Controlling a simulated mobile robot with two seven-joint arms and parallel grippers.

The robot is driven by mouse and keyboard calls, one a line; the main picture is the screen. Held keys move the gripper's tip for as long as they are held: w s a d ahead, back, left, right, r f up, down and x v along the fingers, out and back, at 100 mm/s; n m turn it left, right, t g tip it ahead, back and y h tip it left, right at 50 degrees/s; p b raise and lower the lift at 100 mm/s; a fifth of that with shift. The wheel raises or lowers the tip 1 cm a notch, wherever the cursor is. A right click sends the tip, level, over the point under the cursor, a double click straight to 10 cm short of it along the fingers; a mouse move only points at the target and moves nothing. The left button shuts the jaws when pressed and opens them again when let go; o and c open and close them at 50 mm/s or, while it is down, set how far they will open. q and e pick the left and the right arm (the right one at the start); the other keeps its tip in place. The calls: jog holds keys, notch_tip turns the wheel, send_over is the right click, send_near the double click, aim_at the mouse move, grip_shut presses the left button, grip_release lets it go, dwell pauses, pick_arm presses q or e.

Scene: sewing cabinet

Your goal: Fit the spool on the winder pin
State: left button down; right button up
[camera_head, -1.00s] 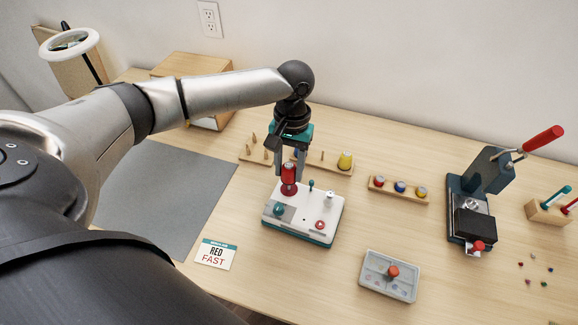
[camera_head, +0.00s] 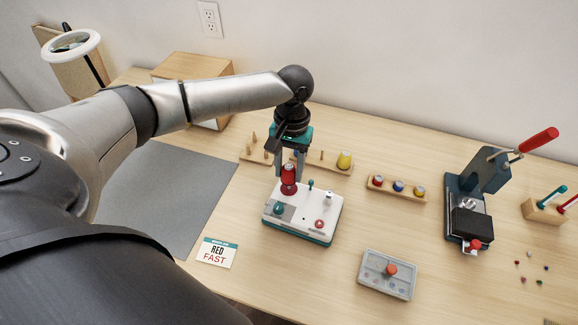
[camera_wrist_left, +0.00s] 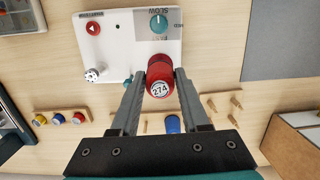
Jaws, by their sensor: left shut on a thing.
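The red spool (camera_head: 288,177) stands upright at the back left of the white and teal winder (camera_head: 306,233). Its top label reads 274 in the left wrist view (camera_wrist_left: 160,88). My left gripper (camera_head: 289,170) points down and is shut on the spool, with one finger on each side of it in the left wrist view (camera_wrist_left: 160,80). The winder pin is hidden, and I cannot tell whether the spool is seated on it. A teal dial (camera_wrist_left: 159,23) marked SLOW and FAST and a red button (camera_wrist_left: 93,28) are on the winder. My right gripper is not in view.
A card (camera_head: 217,253) reading RED FAST lies left of the winder. A peg rack with a yellow spool (camera_head: 344,160) stands behind it. A small bobbin rack (camera_head: 397,190), a grey tray (camera_head: 388,275) and a press (camera_head: 478,205) are to the right. A grey mat (camera_head: 165,195) lies left.

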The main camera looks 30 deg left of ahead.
pick_arm(q)
jog(key=shift+f+p, duration=0.4)
jog(key=shift+p, duration=0.65)
dwell(1.3)
jog(key=shift+f, duration=1.25)
dwell(1.6)
jog(key=shift+f+p, duration=0.2)
jog(key=shift+p, duration=0.1)
dwell(0.5)
jog(key=shift+c, duration=1.6)
grip_release()
notch_tip(320, 180, up, 15)
jog(key=w+p, duration=0.1)
jog(key=p, duration=0.2)
jog(key=shift+w+a, duration=0.2)
jog(key=shift+w, duration=0.2)
